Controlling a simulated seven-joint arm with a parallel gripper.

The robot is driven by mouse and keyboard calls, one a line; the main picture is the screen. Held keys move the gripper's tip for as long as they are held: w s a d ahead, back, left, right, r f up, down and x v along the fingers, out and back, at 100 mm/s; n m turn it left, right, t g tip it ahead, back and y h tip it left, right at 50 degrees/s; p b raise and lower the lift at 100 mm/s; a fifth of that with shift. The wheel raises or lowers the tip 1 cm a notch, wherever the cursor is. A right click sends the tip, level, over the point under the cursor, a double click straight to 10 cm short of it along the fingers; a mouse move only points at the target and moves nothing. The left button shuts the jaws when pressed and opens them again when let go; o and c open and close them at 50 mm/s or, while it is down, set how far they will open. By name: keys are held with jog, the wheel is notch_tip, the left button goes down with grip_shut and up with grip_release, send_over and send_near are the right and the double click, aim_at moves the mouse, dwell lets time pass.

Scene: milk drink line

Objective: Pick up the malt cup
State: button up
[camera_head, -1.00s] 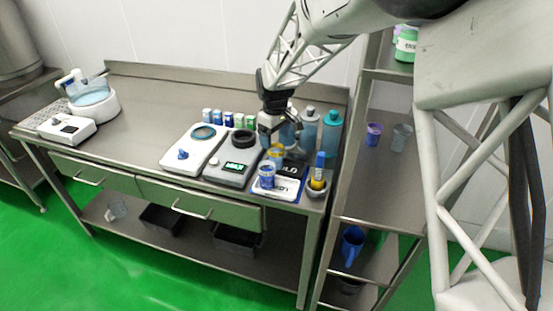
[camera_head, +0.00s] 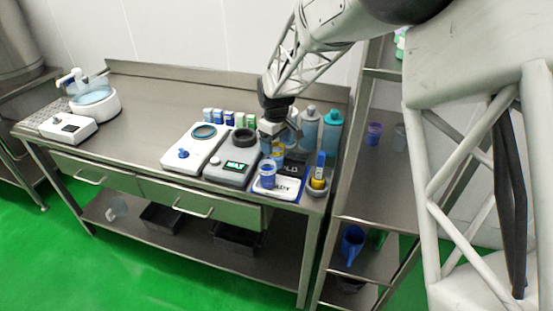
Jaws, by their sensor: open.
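A yellow-banded cup (camera_head: 278,152) stands on the dark mat marked HOLD (camera_head: 293,169), toward the right end of the steel table. A blue-and-white cup (camera_head: 267,176) stands in front of it on the white pad marked READY (camera_head: 289,187). I cannot read a label on either cup, so I cannot tell which is the malt cup. My gripper (camera_head: 273,138) is open, pointing down just above and behind the yellow-banded cup. Its fingers partly overlap that cup's top in this view, and I cannot tell whether they touch it.
A grey device with a green display (camera_head: 235,168) and a white device (camera_head: 194,148) stand to the left. Tall blue bottles (camera_head: 331,132) stand close to the right of my gripper. A small bowl (camera_head: 317,188) holds a yellow-and-blue item. The table's middle left is clear.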

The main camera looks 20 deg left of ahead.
aim_at(277, 153)
jog(key=shift+d+f, duration=0.15)
jog(key=shift+f, duration=2.4)
jog(key=c, duration=1.1)
